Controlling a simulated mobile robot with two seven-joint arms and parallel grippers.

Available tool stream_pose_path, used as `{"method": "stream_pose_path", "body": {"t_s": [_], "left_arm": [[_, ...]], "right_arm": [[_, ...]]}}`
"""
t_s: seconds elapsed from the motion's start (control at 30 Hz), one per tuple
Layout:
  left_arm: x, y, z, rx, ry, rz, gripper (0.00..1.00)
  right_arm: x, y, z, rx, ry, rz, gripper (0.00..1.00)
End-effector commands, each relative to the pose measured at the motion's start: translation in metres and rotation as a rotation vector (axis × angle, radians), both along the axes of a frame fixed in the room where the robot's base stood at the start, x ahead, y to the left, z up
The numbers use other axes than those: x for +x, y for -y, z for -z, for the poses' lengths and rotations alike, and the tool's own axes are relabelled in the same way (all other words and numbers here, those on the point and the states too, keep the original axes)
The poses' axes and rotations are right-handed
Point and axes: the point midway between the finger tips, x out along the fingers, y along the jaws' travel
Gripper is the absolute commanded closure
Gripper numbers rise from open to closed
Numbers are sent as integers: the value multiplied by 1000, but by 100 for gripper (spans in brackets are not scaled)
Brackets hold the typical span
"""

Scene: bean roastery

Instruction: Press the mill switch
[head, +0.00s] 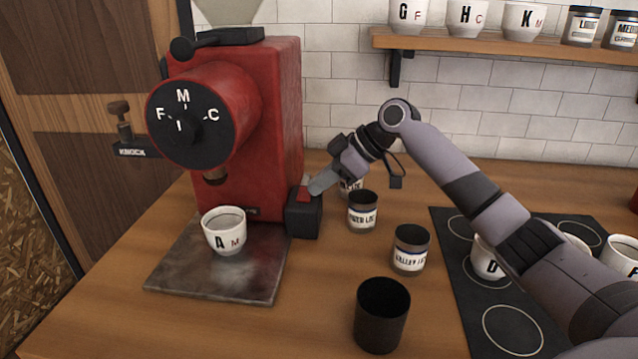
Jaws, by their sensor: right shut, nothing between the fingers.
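The red mill (268,110) stands at the back left of the counter, with a black dial marked F, M, C and I on its front. The mill switch is a small black box (304,218) with a red top (303,194), beside the mill's lower right. My right gripper (315,188) is shut and empty, its fingertips at the right edge of the red top. I cannot tell whether they touch it. The fingers hide part of the switch's top. My left gripper is not in view.
Cup A (224,243) stands on a metal plate (216,284) under the mill's spout. Labelled jars (362,222) (410,262) and a dark empty cup (381,322) stand right of the switch. A black mat (452,297) with cups lies under my right arm. A shelf (500,44) hangs above.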

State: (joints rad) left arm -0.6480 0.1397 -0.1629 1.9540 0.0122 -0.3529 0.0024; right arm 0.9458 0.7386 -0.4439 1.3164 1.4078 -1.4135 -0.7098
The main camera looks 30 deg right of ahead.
Motion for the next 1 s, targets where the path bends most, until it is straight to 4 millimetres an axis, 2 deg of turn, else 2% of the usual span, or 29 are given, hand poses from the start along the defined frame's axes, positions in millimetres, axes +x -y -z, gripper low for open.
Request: {"method": "stream_pose_path", "body": {"t_s": [0.2, 0.4, 0.8, 0.93, 1.0], "left_arm": [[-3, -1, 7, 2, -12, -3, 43], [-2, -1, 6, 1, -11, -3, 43], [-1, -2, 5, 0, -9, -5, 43], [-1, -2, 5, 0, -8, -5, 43], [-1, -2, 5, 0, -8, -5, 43]], "right_arm": [[-17, 25, -28, -3, 5, 7, 100], [-26, 36, -43, -2, 5, 8, 100], [-27, 39, -45, -1, 5, 11, 100], [-33, 51, -41, 8, 1, 33, 100], [-39, 65, -39, 17, 0, 56, 100]]}}
